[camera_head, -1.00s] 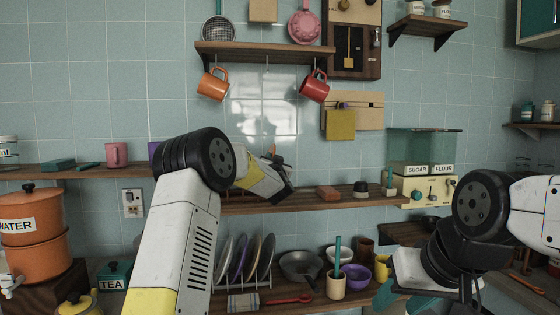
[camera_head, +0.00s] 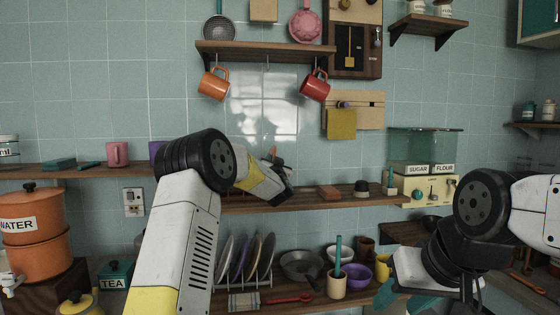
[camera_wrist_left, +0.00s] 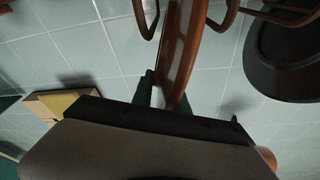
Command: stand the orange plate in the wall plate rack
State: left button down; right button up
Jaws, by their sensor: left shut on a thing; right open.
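The orange plate (camera_wrist_left: 187,50) shows edge-on in the left wrist view as a brown-orange band. My left gripper (camera_wrist_left: 160,92) is shut on its near edge. Brown curved bars (camera_wrist_left: 226,14), seemingly of the wall plate rack, stand on either side of the plate. I cannot tell whether the plate touches them. In the head view my left gripper (camera_head: 280,172) is in front of the wall above the middle shelf, with only a small orange sliver beside it. The rack is not clear there. My right gripper (camera_head: 388,294) is open, low at the right, partly hidden by my arm.
A dark round object (camera_wrist_left: 287,58) is close on the right in the left wrist view. An orange mug (camera_head: 213,83) and a red mug (camera_head: 314,87) hang from the upper shelf (camera_head: 265,49). Several plates stand in a wire rack (camera_head: 246,284) on the counter below. The middle shelf (camera_head: 290,202) runs below my gripper.

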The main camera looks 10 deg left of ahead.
pick_arm(q)
jog(key=shift+a+f, duration=0.15)
jog(key=shift+a, duration=0.05)
jog(key=c, duration=1.2)
grip_release()
jog(key=shift+d, duration=0.1)
jog(key=shift+s, duration=0.1)
jog(key=v, duration=0.7)
jog(key=shift+s, duration=0.3)
jog(key=shift+d+f, duration=0.1)
